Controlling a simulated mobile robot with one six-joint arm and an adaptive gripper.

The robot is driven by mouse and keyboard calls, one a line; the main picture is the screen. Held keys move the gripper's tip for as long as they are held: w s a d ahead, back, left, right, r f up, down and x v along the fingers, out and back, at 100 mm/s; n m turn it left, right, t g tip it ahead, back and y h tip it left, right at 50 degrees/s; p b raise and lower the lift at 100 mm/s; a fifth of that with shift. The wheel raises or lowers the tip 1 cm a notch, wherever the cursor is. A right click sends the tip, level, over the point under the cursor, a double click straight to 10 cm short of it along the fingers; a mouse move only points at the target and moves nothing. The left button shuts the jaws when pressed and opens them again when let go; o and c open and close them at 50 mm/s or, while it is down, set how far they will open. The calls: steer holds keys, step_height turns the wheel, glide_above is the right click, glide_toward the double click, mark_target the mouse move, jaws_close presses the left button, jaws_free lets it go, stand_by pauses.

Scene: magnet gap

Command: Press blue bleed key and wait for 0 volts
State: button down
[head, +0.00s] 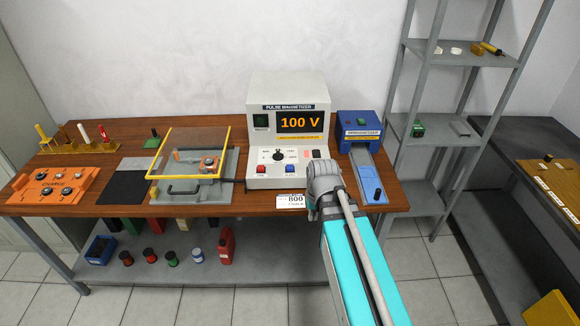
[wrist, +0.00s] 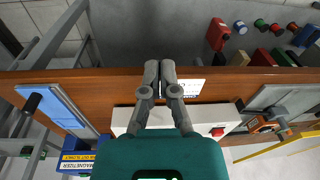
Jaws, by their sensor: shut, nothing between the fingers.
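The pulse magnetizer (head: 258,98) is a pale box on the bench, its orange display (head: 300,122) reading 100 V. The blue key (head: 289,169) is on its low sloped front panel, right of the red key (head: 262,170). The red key (wrist: 218,132) shows there; the blue key is hidden behind my gripper.
A blue demagnetizer (head: 360,128) with a sloped track stands close on the right. A yellow-framed clear guard (head: 190,128) stands left. A grey shelf rack (head: 420,130) is right.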

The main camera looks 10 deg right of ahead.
steer(key=w+a+r+m+t+y+p, duration=0.1)
steer(key=w+r+t, duration=0.1)
steer(key=w, duration=0.5)
steer(key=w+a+r+t+y+p, duration=0.1)
steer(key=w+r, duration=0.1)
steer(key=w, duration=0.5)
step_height(320, 180, up, 5)
steer(key=m+t+y+p, duration=0.1)
steer(key=m+t+y, duration=0.1)
steer(key=t, duration=0.2)
glide_above(287, 165)
steer(key=s+d, duration=0.1)
steer(key=shift+s, duration=0.2)
steer(key=shift+f, duration=0.25)
step_height(287, 165, down, 8)
steer(key=b, duration=0.8)
steer(key=shift+f+b, duration=0.25)
steer(key=shift+b, duration=0.1)
steer(key=shift+s+f+b, duration=0.1)
steer(key=shift+f+b, duration=0.8)
steer(key=shift+b, duration=0.05)
stand_by(0.7)
steer(key=shift+r, duration=0.1)
stand_by(0.3)
steer(key=shift+r+p, duration=0.85)
steer(key=shift+p, duration=0.15)
